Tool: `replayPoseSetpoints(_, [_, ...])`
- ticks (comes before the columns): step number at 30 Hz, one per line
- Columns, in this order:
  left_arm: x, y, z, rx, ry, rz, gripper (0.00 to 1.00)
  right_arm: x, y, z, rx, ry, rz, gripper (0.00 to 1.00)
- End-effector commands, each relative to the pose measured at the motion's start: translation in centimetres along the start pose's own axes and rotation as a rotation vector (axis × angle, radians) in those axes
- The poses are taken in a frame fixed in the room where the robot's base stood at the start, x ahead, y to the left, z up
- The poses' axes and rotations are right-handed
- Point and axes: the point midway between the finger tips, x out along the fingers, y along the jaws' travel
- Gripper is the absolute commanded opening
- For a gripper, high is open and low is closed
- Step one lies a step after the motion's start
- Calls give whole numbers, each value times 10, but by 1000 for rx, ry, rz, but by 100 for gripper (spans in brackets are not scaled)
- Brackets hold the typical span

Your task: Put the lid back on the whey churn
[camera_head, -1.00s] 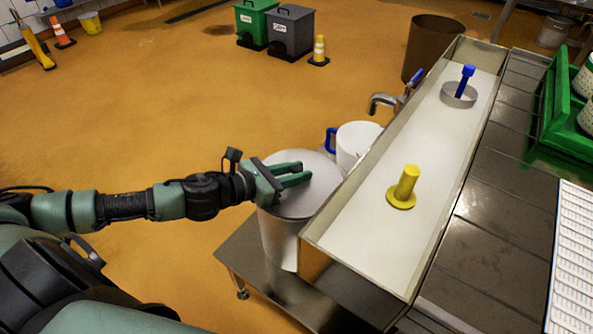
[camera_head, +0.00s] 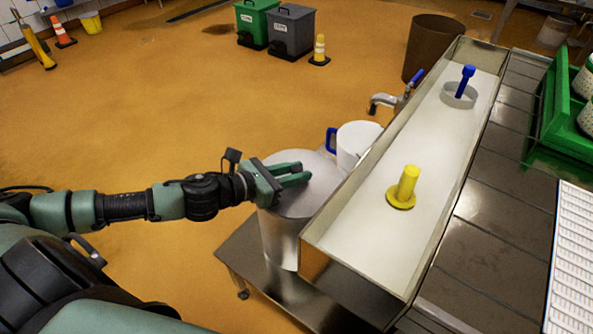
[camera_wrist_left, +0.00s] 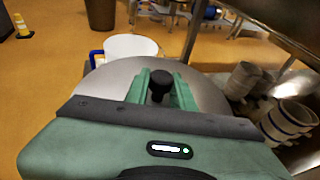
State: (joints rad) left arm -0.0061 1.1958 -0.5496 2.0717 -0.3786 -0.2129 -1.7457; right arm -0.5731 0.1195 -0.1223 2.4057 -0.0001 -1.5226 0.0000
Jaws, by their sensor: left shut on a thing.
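The whey churn (camera_head: 280,240) is a large metal can on a low steel stand, left of the draining trough. Its round grey lid (camera_head: 300,204) lies level over the churn's mouth; I cannot tell whether a thin gap is left under it. My left gripper (camera_head: 301,173) is over the lid, shut on its black knob. In the left wrist view, the knob (camera_wrist_left: 161,83) is between the green fingers, with the lid (camera_wrist_left: 118,76) spreading out around them. The churn's rim is hidden under the lid. My right gripper is not in view.
A white jug (camera_head: 357,138) with a blue handle stands just behind the churn. The trough (camera_head: 372,240) borders the churn on the right, with a yellow plunger (camera_head: 405,184) in it. A tap (camera_head: 385,101) juts out farther back.

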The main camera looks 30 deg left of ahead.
Motion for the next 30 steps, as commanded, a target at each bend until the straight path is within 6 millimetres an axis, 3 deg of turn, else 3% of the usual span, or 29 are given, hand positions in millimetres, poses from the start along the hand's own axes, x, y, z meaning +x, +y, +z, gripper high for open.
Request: replayPoseSetpoints(30, [0,0,2,1,-2,0,0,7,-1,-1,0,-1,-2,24])
